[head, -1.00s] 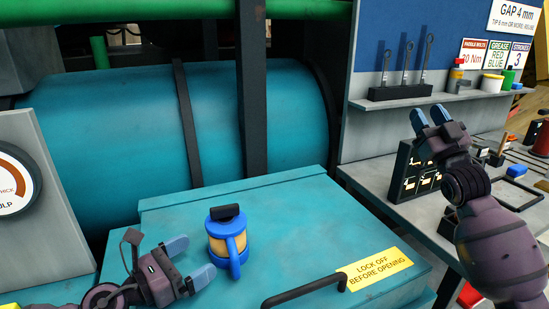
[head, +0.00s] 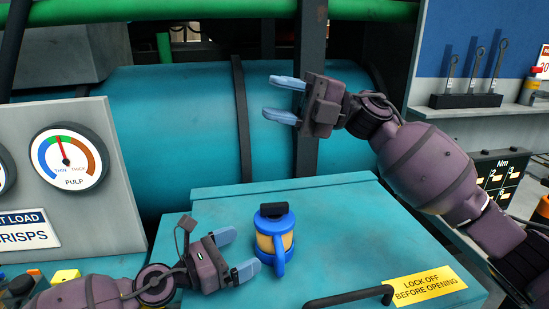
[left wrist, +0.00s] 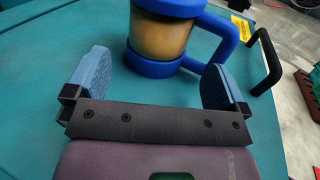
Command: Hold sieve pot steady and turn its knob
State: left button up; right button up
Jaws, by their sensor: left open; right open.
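The sieve pot (head: 265,242) stands upright on the teal lid, with a blue rim and base, a tan see-through body and a blue handle on its right. Its black knob (head: 273,210) is on top. My left gripper (head: 238,253) is open just left of the pot, its fingers pointing at it; one fingertip is close to the pot's base. In the left wrist view the pot (left wrist: 160,38) is ahead of the open fingers, not between them. My right gripper (head: 280,99) is open and empty, above and behind the pot, fingers pointing left.
The teal lid (head: 340,225) has a black bar handle (head: 350,295) and a yellow label (head: 425,285) at the front right. A large teal drum (head: 180,120) and a dark upright post (head: 311,40) are behind. A gauge panel (head: 95,190) stands at left.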

aim_at(257, 242)
jog(key=s+a+f+n+h, duration=0.2)
jog(key=a+f+n+h, duration=0.1)
jog(key=a+f+h, duration=0.55)
pick_arm(q)
jog(key=shift+w+d, duration=0.1)
jog(key=shift+d, duration=0.05)
jog(key=shift+x, duration=3.6)
pick_arm(e)
jog(key=w+d+f+m+t+h, duration=0.2)
jog(key=d+h, duration=0.5)
jog(key=h, duration=0.4)
jog(key=shift+w+d+f+t, duration=0.3)
jog(key=shift+w+f+t, duration=0.4)
jog(key=shift+w+t, duration=0.75)
pick_arm(q)
jog(key=shift+c, duration=0.3)
pick_arm(e)
jog(key=shift+w+h, duration=0.15)
jog(key=shift+h, duration=0.1)
